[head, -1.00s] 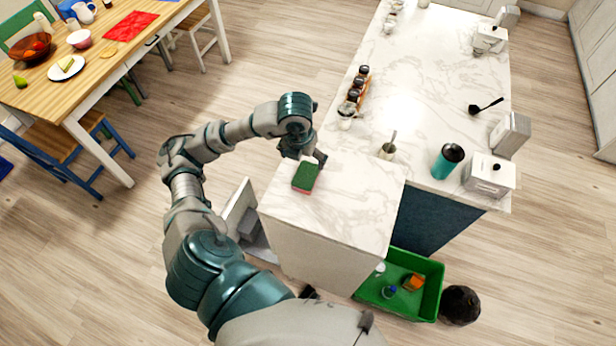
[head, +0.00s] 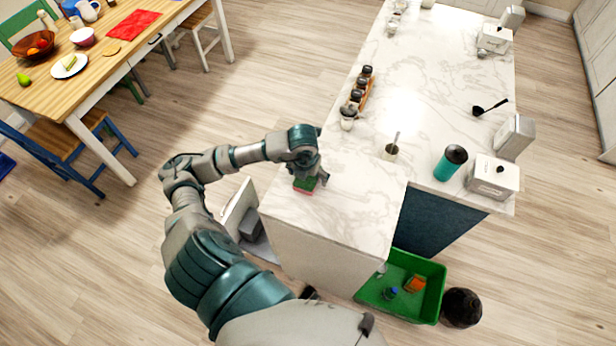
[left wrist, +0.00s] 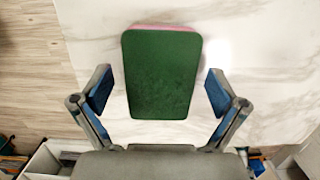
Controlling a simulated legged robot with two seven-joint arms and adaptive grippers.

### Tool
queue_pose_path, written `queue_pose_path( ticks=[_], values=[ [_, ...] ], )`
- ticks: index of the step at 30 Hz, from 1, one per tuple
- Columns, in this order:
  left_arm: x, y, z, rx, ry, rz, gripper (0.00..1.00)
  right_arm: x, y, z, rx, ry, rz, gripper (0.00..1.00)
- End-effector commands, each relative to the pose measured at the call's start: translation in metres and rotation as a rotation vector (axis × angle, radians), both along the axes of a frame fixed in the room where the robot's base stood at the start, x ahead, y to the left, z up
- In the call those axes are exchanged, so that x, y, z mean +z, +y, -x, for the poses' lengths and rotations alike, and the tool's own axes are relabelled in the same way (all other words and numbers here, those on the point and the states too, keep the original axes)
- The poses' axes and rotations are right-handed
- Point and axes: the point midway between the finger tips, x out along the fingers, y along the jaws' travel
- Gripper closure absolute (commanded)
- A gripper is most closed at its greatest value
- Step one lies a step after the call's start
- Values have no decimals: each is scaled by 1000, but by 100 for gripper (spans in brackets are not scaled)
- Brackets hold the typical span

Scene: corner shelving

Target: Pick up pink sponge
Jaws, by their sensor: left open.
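The pink sponge (head: 304,186) has a green top face and lies on the near left part of the white marble counter (head: 350,225). In the left wrist view the sponge (left wrist: 161,75) shows its green face, with a thin pink edge along the top. My left gripper (head: 312,182) is over the sponge and partly hides it in the head view. In the left wrist view my left gripper (left wrist: 160,92) is open, with one blue-padded finger on each side of the sponge and a gap on both sides. My right gripper is not in view.
A cup with a utensil (head: 390,152), a teal tumbler (head: 450,162) and a spice rack (head: 358,90) stand farther along the counter. A green bin (head: 435,285) is on the floor at right. A cabinet door (head: 237,207) stands open at the counter's left.

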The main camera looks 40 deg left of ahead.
Motion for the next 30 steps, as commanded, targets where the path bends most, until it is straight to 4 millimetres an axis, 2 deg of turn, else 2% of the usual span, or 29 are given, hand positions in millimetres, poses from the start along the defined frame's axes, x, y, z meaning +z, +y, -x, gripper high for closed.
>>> queue_pose_path(
  ticks=[1, 3, 7, 13, 14, 22, 26, 30],
  values=[
    [0, 0, 0, 0, 0, 0, 3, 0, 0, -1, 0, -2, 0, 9],
    [0, 0, 0, 0, 0, 0, 20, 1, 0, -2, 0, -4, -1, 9],
    [0, 0, 0, 0, 0, 0, 44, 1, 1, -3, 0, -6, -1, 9],
    [0, 0, 0, 0, 1, 0, 45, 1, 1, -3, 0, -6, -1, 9],
    [0, 0, 0, 0, 1, -1, 48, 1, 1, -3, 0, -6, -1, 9],
    [3, 1, 0, 1, 0, 0, 48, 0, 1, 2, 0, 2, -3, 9],
    [13, 1, 0, 1, 0, -1, 48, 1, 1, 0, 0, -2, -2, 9],
    [32, 1, -1, 0, -4, -1, 48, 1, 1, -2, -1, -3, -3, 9]
  ],
)
